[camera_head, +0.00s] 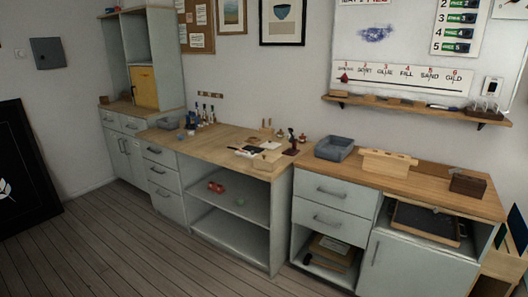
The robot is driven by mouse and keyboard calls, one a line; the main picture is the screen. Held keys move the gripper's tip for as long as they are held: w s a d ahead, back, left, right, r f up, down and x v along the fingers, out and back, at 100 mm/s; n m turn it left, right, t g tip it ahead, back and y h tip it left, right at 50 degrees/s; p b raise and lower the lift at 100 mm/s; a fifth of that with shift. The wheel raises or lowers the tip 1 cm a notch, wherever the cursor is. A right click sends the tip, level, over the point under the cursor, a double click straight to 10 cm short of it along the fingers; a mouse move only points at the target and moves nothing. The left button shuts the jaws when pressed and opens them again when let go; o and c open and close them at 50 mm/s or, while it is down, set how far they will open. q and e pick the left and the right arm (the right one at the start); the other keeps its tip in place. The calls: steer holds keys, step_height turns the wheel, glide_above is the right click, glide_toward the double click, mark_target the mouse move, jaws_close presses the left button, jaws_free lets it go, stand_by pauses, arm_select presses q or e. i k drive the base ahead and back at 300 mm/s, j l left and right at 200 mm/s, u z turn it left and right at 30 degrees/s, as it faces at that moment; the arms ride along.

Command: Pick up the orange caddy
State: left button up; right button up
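I cannot pick out an orange caddy for certain. A yellow-orange upright panel or box (143,86) stands in the lower opening of the tall grey hutch at the back left; I cannot tell which it is. Small red-orange items (215,187) lie on the upper open shelf under the middle worktop, too small to make out. Neither of my grippers is in view.
The middle wooden worktop (215,141) holds bottles, papers and small tools. A grey bin (334,148), a pale wooden rack (388,163) and a dark brown box (467,183) stand on the right counter. The plank floor (130,245) is clear at the front left.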

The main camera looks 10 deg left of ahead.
mark_target(219, 189)
steer(key=i+j+u, duration=0.3)
steer(key=i, duration=0.45)
steer(key=i+l+u, duration=0.1)
steer(key=i+u, duration=0.25)
steer(key=i, duration=0.35)
steer(key=i+z, duration=0.15)
steer(key=z, duration=0.5)
